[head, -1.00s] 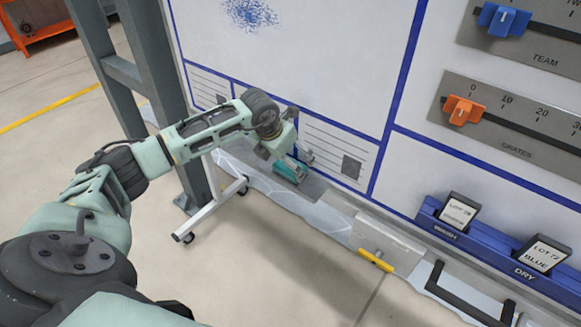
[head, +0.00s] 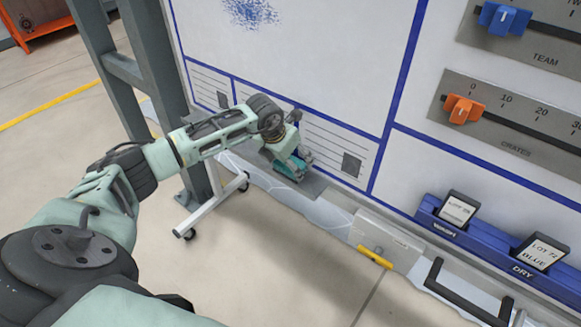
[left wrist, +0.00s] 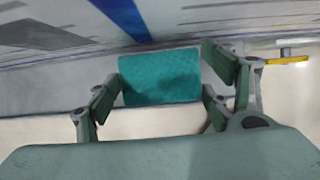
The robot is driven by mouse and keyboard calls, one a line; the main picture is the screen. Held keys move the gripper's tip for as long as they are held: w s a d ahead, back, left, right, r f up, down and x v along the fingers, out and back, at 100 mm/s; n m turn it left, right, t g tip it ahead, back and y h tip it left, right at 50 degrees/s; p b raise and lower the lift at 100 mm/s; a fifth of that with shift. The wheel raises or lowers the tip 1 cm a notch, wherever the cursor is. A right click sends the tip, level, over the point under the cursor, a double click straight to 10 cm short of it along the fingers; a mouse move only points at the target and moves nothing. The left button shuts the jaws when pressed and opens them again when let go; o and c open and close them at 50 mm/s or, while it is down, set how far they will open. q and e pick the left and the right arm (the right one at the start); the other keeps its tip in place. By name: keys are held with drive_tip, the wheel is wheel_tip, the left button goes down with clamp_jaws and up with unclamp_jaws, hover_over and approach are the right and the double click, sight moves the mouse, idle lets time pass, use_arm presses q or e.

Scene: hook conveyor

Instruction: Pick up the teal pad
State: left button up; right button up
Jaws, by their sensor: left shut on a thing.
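The teal pad (head: 287,169) rests on a grey ledge (head: 313,187) at the foot of the whiteboard in the head view. In the left wrist view the teal pad (left wrist: 160,78) fills the space between my two finger pairs. My left gripper (head: 292,163) is over the pad and shut on it; it also shows in the left wrist view (left wrist: 163,90), with a finger at each side of the pad. Part of the pad is hidden by the fingers in the head view. My right gripper is not in view.
The whiteboard (head: 300,60) stands right behind the pad. A yellow-handled item (head: 375,257) and a black handle (head: 465,295) are along the ledge to the right. A blue holder (head: 480,240) with two cards and two sliders are further right. A grey post (head: 165,80) stands left.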

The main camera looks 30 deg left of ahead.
sight(295, 159)
use_arm(q)
drive_tip(key=shift+w+r, duration=0.1)
drive_tip(key=shift+r, duration=0.35)
drive_tip(key=r+b, duration=0.1)
drive_tip(key=r, duration=0.2)
drive_tip(key=shift+d+r, duration=0.2)
drive_tip(key=s+d+r+b, duration=0.2)
drive_tip(key=d+r, duration=0.4)
drive_tip(key=d, duration=0.4)
drive_tip(key=shift+s+d+r, duration=0.4)
drive_tip(key=shift+s, duration=0.3)
